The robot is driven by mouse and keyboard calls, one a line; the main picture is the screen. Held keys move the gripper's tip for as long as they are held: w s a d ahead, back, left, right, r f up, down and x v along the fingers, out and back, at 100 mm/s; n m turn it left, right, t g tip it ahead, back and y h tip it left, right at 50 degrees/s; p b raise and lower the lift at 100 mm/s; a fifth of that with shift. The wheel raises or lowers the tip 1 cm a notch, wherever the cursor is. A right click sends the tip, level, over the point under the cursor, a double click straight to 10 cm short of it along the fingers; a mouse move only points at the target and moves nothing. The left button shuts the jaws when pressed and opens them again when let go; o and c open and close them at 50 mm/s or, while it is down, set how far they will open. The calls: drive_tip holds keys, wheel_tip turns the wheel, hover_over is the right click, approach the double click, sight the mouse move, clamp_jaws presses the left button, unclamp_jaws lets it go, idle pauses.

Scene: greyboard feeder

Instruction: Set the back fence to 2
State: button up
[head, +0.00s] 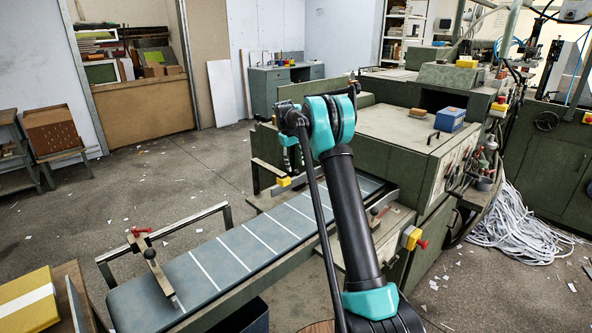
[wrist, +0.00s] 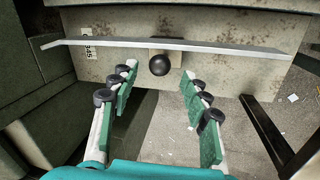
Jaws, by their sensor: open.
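In the wrist view a pale metal bar (wrist: 220,47), which looks like the back fence, runs across a worn grey-green plate. A round black knob (wrist: 159,66) sits at the middle of the bar. A small white scale label (wrist: 89,46) with dark digits, seemingly 3, 4 and 5, shows by the bar's left end; a 2 cannot be made out. My gripper (wrist: 159,76) is open, with its fingers on either side of the knob and clear gaps to it. It holds nothing. In the head view my gripper is mostly hidden behind my arm.
A grey-blue belt (head: 225,254) with white cross lines runs below my arm. A red-handled clamp (head: 142,232) stands over its left part. The green machine (head: 400,140) carries a blue box (head: 450,119). White strips (head: 515,225) lie heaped at the right.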

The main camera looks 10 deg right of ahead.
wheel_tip(320, 180, up, 8)
drive_tip(key=a, duration=0.1)
drive_tip(key=shift+s+a, duration=0.25)
drive_tip(key=shift+s, duration=0.1)
drive_tip(key=s+d+f+m+t+y, duration=0.1)
drive_tip(key=s+d+f+m, duration=0.15)
drive_tip(key=s, duration=1.65)
drive_tip(key=s+d+f+m+t+y, duration=0.1)
drive_tip(key=s+d+f, duration=0.25)
drive_tip(key=s, duration=1.55)
drive_tip(key=s+f, duration=0.4)
drive_tip(key=s, duration=0.4)
drive_tip(key=s+f+m+t, duration=0.1)
drive_tip(key=s+f, duration=0.3)
drive_tip(key=s, duration=0.4)
drive_tip(key=shift+s+d, duration=0.15)
drive_tip(key=shift+d, duration=0.05)
drive_tip(key=shift+m, duration=0.25)
